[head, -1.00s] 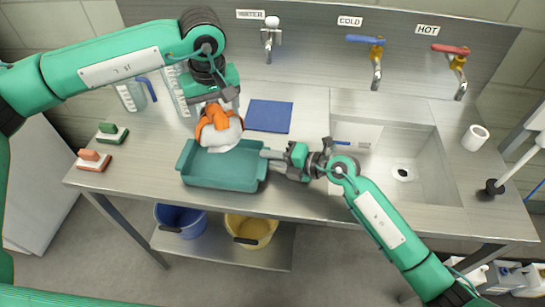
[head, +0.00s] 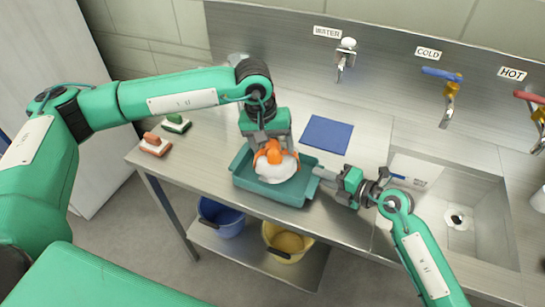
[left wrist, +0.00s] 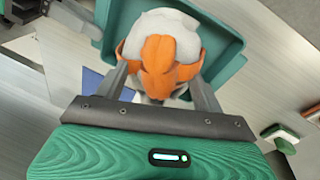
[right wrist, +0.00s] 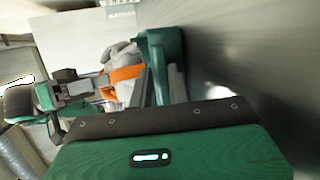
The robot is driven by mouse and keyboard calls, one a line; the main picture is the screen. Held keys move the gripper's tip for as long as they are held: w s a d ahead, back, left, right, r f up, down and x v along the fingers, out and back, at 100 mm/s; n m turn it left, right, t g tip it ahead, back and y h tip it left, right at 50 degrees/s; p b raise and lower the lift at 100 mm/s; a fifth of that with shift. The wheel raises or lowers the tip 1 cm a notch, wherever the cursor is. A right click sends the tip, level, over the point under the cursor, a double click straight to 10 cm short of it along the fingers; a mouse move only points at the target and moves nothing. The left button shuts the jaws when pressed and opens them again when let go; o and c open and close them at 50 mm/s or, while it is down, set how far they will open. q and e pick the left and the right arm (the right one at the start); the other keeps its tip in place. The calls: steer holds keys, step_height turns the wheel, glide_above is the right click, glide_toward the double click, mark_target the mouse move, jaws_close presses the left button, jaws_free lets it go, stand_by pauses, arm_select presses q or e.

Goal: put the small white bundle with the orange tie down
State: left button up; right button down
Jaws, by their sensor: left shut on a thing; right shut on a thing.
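The small white bundle (head: 276,171) with its orange tie (head: 270,152) is within the outline of the teal tray (head: 242,183) in the head view. My left gripper (head: 268,143) points down from above and is shut on the bundle at the tie. In the left wrist view the bundle (left wrist: 160,30) sits between the fingers, with the tray (left wrist: 222,45) around it. Whether it touches the tray floor I cannot tell. My right gripper (head: 322,173) is shut on the tray's right end. The right wrist view also shows the tray (right wrist: 172,60) and the orange tie (right wrist: 122,74).
A blue cloth (head: 326,134) lies flat behind the tray. An orange brush (head: 155,146) and a green brush (head: 176,124) lie to the left. The sink (head: 485,215) is at the right. A blue bucket (head: 222,218) and a yellow bucket (head: 288,243) stand below.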

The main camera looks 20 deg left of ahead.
mark_target(263, 153)
arm_select(q)
step_height(263, 153, down, 4)
steer(key=shift+f, duration=0.1)
steer(key=o, duration=1.9)
steer(key=r, duration=0.4)
steer(key=s+a+r, duration=0.1)
steer(key=r, duration=0.3)
steer(key=a+r, duration=0.1)
steer(key=r, duration=0.2)
steer(key=shift+s+r, duration=0.15)
steer(key=shift+r, duration=0.25)
arm_select(e)
steer(key=c, duration=1.2)
jaws_free()
steer(key=shift+c, duration=0.2)
